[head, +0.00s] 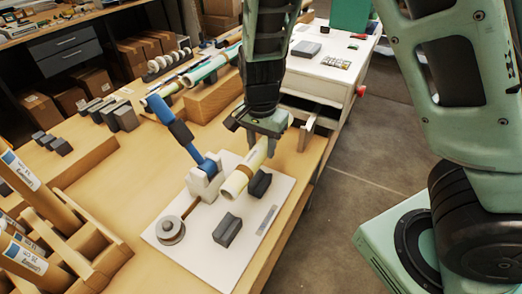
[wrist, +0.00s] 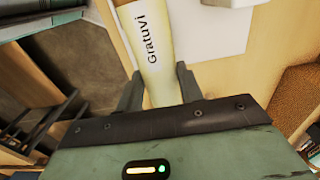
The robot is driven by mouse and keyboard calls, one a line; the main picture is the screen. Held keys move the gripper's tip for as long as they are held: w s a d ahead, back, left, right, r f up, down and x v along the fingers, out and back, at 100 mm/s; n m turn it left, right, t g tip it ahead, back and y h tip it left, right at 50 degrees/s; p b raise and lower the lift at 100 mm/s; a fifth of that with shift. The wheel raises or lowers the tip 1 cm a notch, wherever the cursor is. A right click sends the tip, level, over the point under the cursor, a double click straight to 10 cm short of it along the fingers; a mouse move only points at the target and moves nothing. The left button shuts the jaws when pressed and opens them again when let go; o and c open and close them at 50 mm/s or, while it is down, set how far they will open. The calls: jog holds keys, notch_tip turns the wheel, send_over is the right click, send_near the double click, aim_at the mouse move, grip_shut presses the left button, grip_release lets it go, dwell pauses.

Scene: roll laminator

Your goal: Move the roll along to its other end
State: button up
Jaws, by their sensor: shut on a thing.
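In the wrist view the roll (wrist: 155,45) reads "Gratuvi" and lies between the two fingers of my gripper (wrist: 158,88). A dark grey block (head: 227,230) and a second dark block (head: 260,184) sit on the board beside the roll's front end. Whether the roll touches the second block I cannot tell. My gripper hides the roll's far part in the head view.
A blue-handled lever in a pale stand (head: 204,178) is close left of the roll. A round grey disc (head: 171,229) is at the board's left. A wooden rack with rolls (head: 75,235) stands front left. A white machine (head: 330,62) is behind. Floor lies right.

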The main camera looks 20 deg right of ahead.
aim_at(263, 157)
jog(key=f+p, duration=0.1)
jog(key=f, duration=0.1)
jog(key=f+p, duration=0.1)
jog(key=f, duration=0.1)
jog(key=shift+d+f, duration=0.2)
jog(key=shift+f, duration=0.1)
jog(key=shift+s+a+f+p, duration=0.25)
jog(key=shift+s+a+p, duration=0.25)
jog(key=shift+s+a, duration=1.55)
jog(key=shift+s+a+f+p, duration=0.2)
jog(key=shift+s+a+p, duration=0.25)
jog(key=shift+s+a, duration=1.65)
jog(key=shift+s+a+f+p, duration=0.4)
jog(key=shift+s+a, duration=0.6)
jog(key=shift+a, duration=2.05)
jog(key=shift+w+f+b, duration=0.1)
jog(key=shift+f+b, duration=0.8)
jog(key=shift+f, duration=0.3)
jog(key=o, duration=1.2)
notch_tip(263, 157, up, 17)
jog(key=shift+r+p, duration=0.2)
jog(key=shift+p, duration=0.3)
